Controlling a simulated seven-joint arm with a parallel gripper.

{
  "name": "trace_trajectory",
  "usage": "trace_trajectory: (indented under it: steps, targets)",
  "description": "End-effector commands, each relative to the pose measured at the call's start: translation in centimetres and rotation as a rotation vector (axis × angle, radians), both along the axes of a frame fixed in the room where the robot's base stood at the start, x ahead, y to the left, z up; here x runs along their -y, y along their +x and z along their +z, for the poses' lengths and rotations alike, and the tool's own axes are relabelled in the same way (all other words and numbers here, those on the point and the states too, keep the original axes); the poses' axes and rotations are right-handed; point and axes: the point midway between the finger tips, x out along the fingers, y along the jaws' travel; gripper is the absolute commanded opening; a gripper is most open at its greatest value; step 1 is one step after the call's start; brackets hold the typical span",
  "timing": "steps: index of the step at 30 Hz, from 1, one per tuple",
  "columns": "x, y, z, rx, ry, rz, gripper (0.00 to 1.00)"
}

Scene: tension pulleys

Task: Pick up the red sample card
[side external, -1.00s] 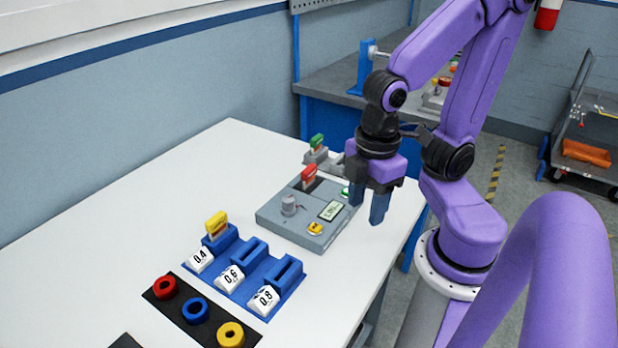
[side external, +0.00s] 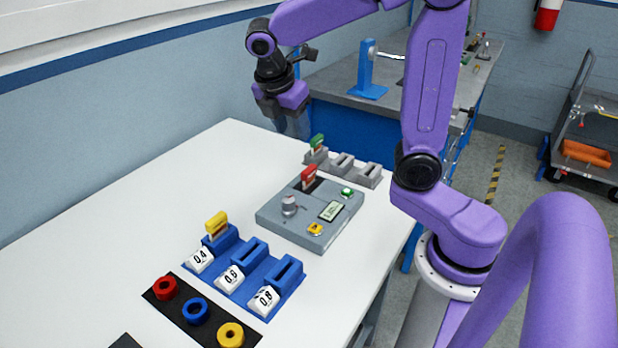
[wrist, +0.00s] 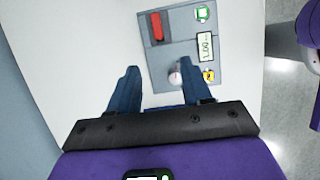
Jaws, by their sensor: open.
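The red sample card (side external: 309,176) stands upright in a dark slot at the back of the grey instrument box (side external: 280,222). In the wrist view the red card (wrist: 157,27) shows at the box's upper left, beyond my fingertips. My gripper (side external: 288,128) is open and empty, raised above the far left part of the table, behind and left of the card. In the wrist view its two blue fingers (wrist: 160,82) are spread apart with nothing between them but table and a corner of the box.
A green card (side external: 317,142) stands in the first of the grey holders, right beside my gripper. A yellow card (side external: 216,224) stands in the blue rack (side external: 262,258) marked 0.4, 0.6 and 0.8. Coloured rings lie on a black strip (side external: 178,309) in front. The table's left side is clear.

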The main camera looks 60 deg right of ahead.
Motion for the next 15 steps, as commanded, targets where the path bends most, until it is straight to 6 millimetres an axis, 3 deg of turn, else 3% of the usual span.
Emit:
trace_trajectory:
  steps: [7, 15]
  targets:
    - [1.1, 0.7, -0.3, -0.024, -0.024, 0.015, 0.49]
    - [2.9, 0.6, -4.6, -0.026, -0.024, 0.013, 0.49]
